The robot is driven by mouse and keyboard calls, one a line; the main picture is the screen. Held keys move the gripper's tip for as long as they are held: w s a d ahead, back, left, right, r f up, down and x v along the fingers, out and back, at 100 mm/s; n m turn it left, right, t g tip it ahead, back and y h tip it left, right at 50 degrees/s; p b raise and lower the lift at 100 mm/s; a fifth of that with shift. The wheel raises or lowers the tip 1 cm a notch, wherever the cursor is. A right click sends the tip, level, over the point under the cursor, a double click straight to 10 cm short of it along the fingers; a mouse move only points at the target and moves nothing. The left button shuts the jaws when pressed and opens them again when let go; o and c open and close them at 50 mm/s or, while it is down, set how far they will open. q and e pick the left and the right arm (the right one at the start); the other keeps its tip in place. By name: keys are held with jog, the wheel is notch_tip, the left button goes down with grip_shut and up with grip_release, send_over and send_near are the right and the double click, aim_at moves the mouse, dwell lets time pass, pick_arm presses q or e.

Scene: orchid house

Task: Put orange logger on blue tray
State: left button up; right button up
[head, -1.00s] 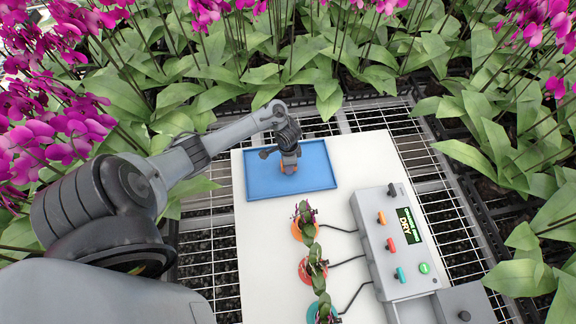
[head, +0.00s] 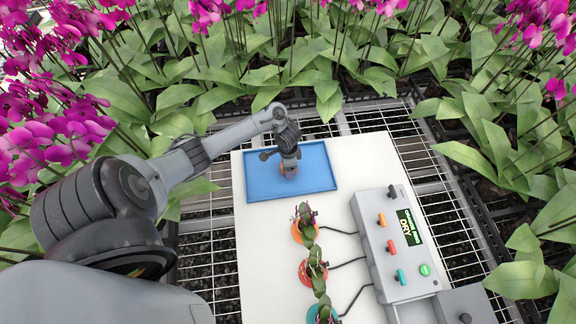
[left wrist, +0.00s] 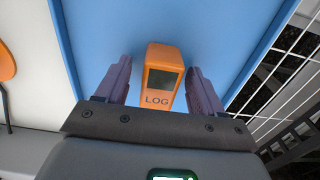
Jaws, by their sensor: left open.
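The orange logger (left wrist: 163,86), a small block with a dark screen and the letters LOG, is on the blue tray (left wrist: 90,30). In the head view only a bit of the logger (head: 288,170) shows below my left gripper (head: 289,166). The tray (head: 262,188) lies at the back left of the white board. In the left wrist view my left gripper (left wrist: 163,88) is open. Its fingers stand on either side of the logger, with a gap visible at each side. My right gripper is in neither view.
A grey control box (head: 395,240) with a DRY display stands on the white board (head: 250,260). Several small potted plants (head: 308,222) stand in a row left of it, wired to it. Orchids and wire mesh benching surround the board.

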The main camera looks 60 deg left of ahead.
pick_arm(q)
notch_tip(320, 180, up, 12)
jog(key=p, duration=0.7)
